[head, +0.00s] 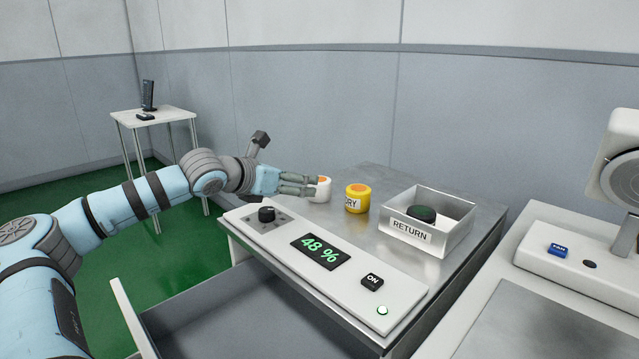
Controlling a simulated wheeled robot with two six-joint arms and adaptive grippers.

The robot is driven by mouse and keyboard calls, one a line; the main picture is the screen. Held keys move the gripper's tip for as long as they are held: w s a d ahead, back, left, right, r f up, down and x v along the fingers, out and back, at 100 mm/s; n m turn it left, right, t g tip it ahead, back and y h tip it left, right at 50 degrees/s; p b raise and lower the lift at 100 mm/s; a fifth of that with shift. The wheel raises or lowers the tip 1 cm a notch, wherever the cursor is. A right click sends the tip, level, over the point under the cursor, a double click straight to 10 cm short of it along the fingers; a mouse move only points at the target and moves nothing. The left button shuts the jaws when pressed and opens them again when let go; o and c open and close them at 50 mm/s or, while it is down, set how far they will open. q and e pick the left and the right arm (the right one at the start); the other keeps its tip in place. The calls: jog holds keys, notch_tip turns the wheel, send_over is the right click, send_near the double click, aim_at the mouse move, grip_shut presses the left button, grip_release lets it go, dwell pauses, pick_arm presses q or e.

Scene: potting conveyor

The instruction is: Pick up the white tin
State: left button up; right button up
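The white tin (324,194) with an orange patch on top stands upright near the back left of the metal worktop. My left gripper (312,186) reaches in from the left, its two fingers roughly level, with their tips at the tin's left side. A narrow gap shows between the fingers. The tips overlap the tin in the head view, and I cannot tell whether they touch or grip it. My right gripper is not in view.
A yellow tin (357,200) stands just right of the white tin. A control panel (345,285) reading 48 % lies in front, above an open drawer (215,312). A white machine (560,235) stands right.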

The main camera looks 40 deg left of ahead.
aim_at(319, 185)
pick_arm(q)
jog(key=p+x, duration=0.1)
jog(key=p, duration=0.2)
jog(key=p+x, duration=0.2)
jog(key=p, duration=0.2)
jog(key=shift+r, duration=0.3)
jog(key=x, duration=0.3)
jog(key=f+b+x, duration=0.1)
jog(key=x, duration=0.5)
jog(key=shift+a+f+b, duration=0.3)
jog(key=shift+a+f, duration=0.05)
jog(key=shift+r, duration=0.1)
jog(key=shift+c, duration=1)
jog(key=c, duration=1.2)
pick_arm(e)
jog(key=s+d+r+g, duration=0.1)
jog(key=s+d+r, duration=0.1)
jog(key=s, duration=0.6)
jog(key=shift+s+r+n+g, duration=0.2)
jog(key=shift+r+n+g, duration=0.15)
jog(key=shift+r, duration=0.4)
